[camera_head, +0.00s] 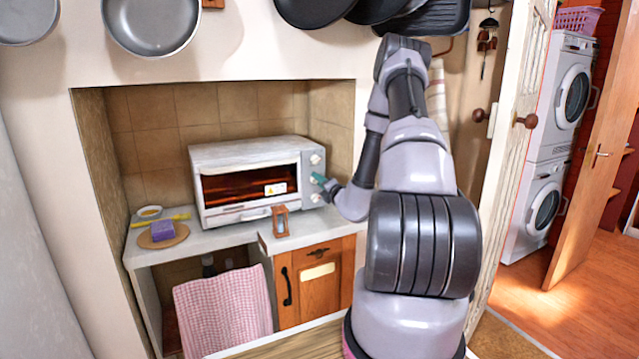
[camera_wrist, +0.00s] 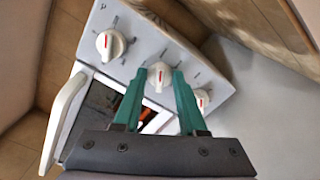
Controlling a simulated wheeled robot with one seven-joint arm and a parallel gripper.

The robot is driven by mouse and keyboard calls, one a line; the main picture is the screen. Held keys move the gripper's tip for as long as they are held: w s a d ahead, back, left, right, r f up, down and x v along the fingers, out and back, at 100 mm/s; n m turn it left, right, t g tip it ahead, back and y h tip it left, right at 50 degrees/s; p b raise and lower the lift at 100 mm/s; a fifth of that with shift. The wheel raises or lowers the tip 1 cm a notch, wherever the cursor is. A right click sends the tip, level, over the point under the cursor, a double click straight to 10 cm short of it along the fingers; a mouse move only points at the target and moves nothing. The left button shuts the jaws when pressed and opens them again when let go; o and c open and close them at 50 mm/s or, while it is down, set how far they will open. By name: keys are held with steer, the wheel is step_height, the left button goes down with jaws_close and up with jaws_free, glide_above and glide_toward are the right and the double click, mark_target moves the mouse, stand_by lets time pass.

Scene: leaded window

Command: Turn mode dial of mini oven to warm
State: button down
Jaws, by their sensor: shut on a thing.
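The white mini oven (camera_head: 245,150) stands on the counter in the alcove, its glowing front window facing out. Its right-hand panel carries three white dials with red pointer marks. In the wrist view the middle dial (camera_wrist: 160,75) sits between the teal fingertips of my gripper (camera_wrist: 158,73), which is shut on it. One outer dial (camera_wrist: 111,44) is at upper left and the other (camera_wrist: 202,98) at lower right, partly behind a finger. In the head view my gripper (camera_head: 319,179) reaches the panel from the right. The dial markings are too small to read.
A small wooden item (camera_head: 280,221) stands in front of the oven. A purple sponge (camera_head: 162,231) lies on a round board at the counter's left. The oven's door handle (camera_wrist: 62,122) shows beside my gripper. The alcove's right wall is close to the oven.

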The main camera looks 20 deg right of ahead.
steer(key=c, duration=0.5)
jaws_free()
steer(key=shift+s, duration=0.1)
steer(key=s, duration=1)
steer(key=shift+s+d, duration=0.2)
steer(key=shift+s, duration=0.1)
